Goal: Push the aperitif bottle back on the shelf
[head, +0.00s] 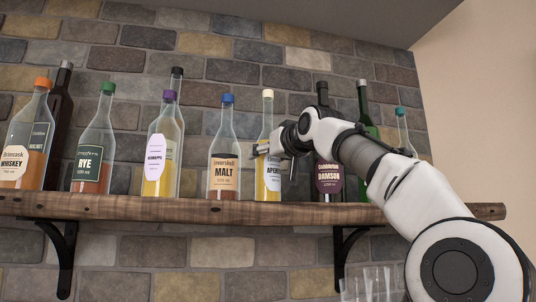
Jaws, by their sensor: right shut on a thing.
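The aperitif bottle (267,180) is clear, with a cream cap, yellow liquid and a white label reading "APER…", the rest hidden. It stands upright on the wooden shelf (150,208), between the malt bottle and the damson bottle. My right gripper (266,150) reaches in from the right at the bottle's shoulder and is shut on it. The gripper and wrist cover part of the bottle's right side. My left gripper is out of view.
The malt bottle (224,165) stands close on the left and the dark damson bottle (329,182) on the right, partly behind my arm. More bottles line the shelf against a stone wall (215,45). Clear glassware (368,284) shows below.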

